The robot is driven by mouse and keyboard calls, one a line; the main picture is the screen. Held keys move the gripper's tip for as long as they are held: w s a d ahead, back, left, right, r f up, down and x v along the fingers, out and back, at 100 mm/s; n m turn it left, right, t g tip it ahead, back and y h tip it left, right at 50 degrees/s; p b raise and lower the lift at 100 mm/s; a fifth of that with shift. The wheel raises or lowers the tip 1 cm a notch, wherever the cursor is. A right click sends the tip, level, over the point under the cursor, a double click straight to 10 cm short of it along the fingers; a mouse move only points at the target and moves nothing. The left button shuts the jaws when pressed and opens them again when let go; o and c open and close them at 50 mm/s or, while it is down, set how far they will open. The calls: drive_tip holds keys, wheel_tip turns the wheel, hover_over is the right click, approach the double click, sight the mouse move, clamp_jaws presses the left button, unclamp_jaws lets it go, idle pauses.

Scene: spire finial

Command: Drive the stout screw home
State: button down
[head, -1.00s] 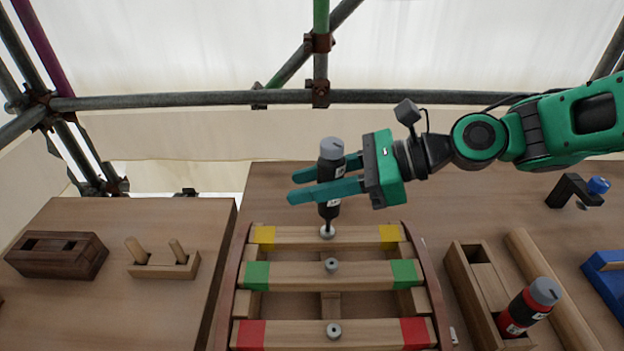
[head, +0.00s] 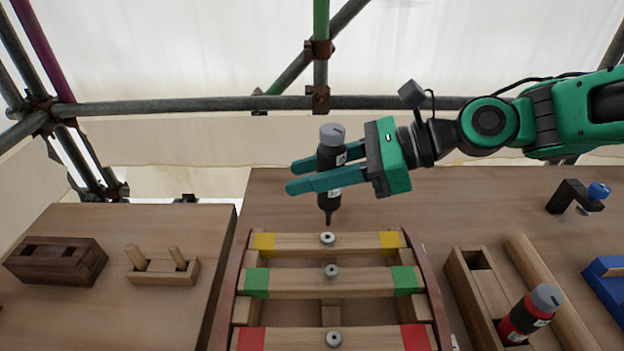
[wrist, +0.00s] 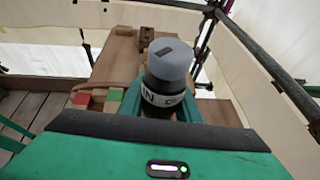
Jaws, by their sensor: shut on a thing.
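My gripper (head: 296,176) is shut on a black driver (head: 328,190) with a grey cap and a white label. The driver is upright, its bit pointing down. The bit's tip is a little above the pale screw (head: 327,238) in the yellow-ended bar (head: 360,243), apart from it. A second screw (head: 331,271) is in the green-ended bar and a third (head: 333,338) in the red-ended bar. I cannot tell from their looks which screw is the stout one. In the wrist view the driver's cap (wrist: 170,58) and part of its label show; the bit is hidden.
A red and black driver (head: 528,315) leans in a wooden holder (head: 462,275) at right. A wooden rod, a blue part (head: 608,280) and a black bracket (head: 570,196) lie farther right. A dark block (head: 55,262) and a pegged block (head: 163,270) sit on the left table.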

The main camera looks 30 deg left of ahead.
drive_tip(key=shift+r, duration=1.8)
